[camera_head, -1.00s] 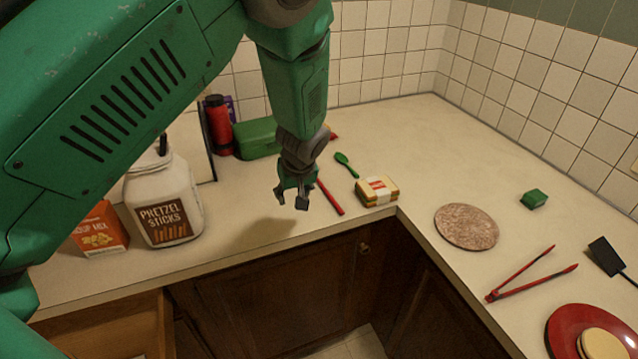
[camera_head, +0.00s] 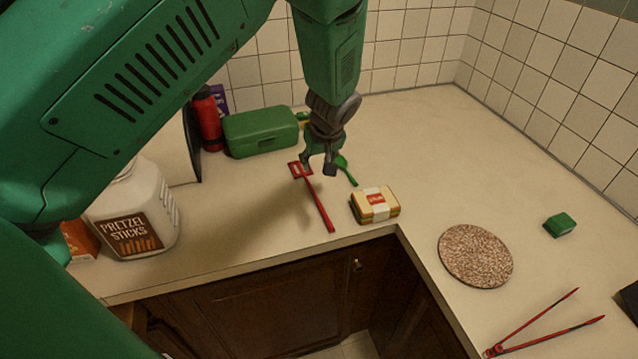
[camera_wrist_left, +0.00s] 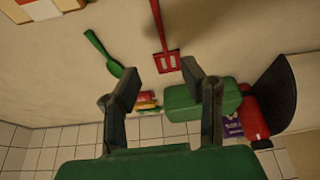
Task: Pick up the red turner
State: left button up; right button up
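The red turner (camera_head: 320,205) lies on the counter, its slotted head toward the back and its handle toward the front edge. In the left wrist view, the turner (camera_wrist_left: 163,45) shows its slotted head just beyond and between my fingertips. My left gripper (camera_head: 318,170) is above the counter beside the turner's head, pointing down, with its fingers apart. In the left wrist view, the open gripper (camera_wrist_left: 160,80) has nothing between its fingers. My right gripper is not in view.
A green spoon (camera_head: 345,168) lies just right of the gripper. A wrapped sandwich (camera_head: 375,204) sits right of the turner's handle. A green box (camera_head: 260,132) and red bottle (camera_head: 208,122) stand behind left. A pretzel jar (camera_head: 137,220) stands left. A round board (camera_head: 475,256) and red tongs (camera_head: 540,325) lie right.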

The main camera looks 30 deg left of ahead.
pick_arm(q)
jog(key=b, duration=0.1)
send_over(311, 187)
jog(key=s+d, duration=0.2)
jog(key=f, duration=0.6)
jog(key=shift+w+a+f, duration=0.1)
jog(key=shift+w+f, duration=0.15)
jog(key=shift+f, duration=0.15)
jog(key=shift+w+a+f, duration=0.2)
jog(key=shift+a+f, duration=0.1)
jog(key=shift+f, duration=0.15)
jog(key=b+x, duration=0.1)
jog(key=x, duration=0.1)
jog(key=d+b+x, duration=0.1)
jog(key=b+x, duration=0.1)
jog(key=shift+s+a+f, duration=0.1)
jog(key=shift+s+f, duration=0.1)
jog(key=shift+f, duration=0.05)
jog(key=shift+w+f+b, duration=0.2)
jog(key=shift+b, duration=0.1)
jog(key=shift+r, duration=0.15)
jog(key=shift+a, duration=0.1)
grip_shut()
jog(key=shift+a, duration=0.1)
